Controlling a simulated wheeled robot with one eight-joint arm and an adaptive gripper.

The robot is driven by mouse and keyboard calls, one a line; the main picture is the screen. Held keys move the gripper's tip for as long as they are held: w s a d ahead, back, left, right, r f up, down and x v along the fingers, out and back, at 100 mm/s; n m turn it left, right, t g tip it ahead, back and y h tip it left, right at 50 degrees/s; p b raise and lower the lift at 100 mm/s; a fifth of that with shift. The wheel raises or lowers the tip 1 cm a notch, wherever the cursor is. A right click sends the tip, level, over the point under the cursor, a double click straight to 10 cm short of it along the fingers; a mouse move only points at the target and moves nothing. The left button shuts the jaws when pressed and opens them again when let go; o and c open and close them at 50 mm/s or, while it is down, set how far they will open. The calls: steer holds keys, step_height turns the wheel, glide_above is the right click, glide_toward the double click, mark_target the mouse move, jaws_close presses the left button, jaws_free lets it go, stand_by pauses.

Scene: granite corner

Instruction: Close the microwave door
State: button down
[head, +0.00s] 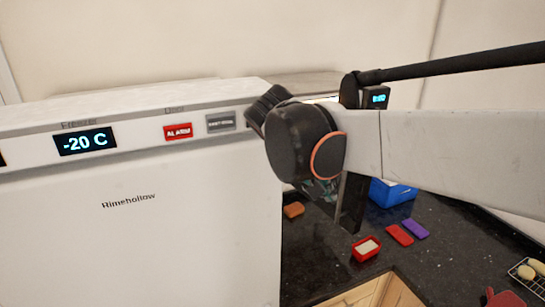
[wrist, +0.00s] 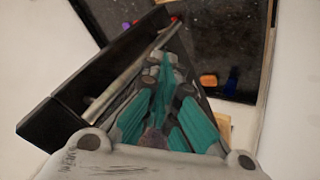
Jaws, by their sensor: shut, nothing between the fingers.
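The microwave is mostly hidden behind my arm in the head view; its lit display (head: 379,97) shows to the right of the wrist. A dark panel, which looks like the microwave door (head: 351,203), stands open below my wrist, seen nearly edge-on. In the wrist view the black door (wrist: 62,108) with its long silver handle (wrist: 128,87) runs diagonally along the left of my gripper (wrist: 168,62). The teal fingers are shut and empty, close beside the handle; I cannot tell whether they touch it. In the head view only a bit of teal shows below the wrist.
A white freezer (head: 130,220) fills the left. On the dark counter (head: 325,262) are a blue box (head: 390,193), red (head: 400,235) and purple (head: 415,229) blocks, a red dish (head: 366,249) and an orange block (head: 293,210). A wire rack (head: 528,275) stands at right.

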steer(key=shift+w+d+f, duration=0.1)
steer(key=shift+w+f, duration=0.1)
steer(key=shift+f, duration=0.05)
steer(key=w+d+n+t+y+b, duration=0.1)
steer(key=w+d+n+t+y, duration=0.1)
steer(key=w+d+n, duration=0.5)
steer(key=w+d+n+t+y, duration=0.15)
steer(key=w+d, duration=0.35)
steer(key=d, duration=0.6)
steer(key=w+d+n+y, duration=0.2)
steer(key=w+n+y, duration=0.1)
steer(key=w, duration=0.8)
steer(key=w+d+n+y+p, duration=0.1)
steer(key=w+n, duration=0.4)
steer(key=w, duration=0.6)
steer(key=shift+w+d+g+y+p, duration=0.15)
steer(key=shift+d+g+y+p, duration=0.2)
steer(key=shift+d+y, duration=0.5)
steer(key=shift+a+r, duration=0.1)
steer(key=shift+a, duration=0.05)
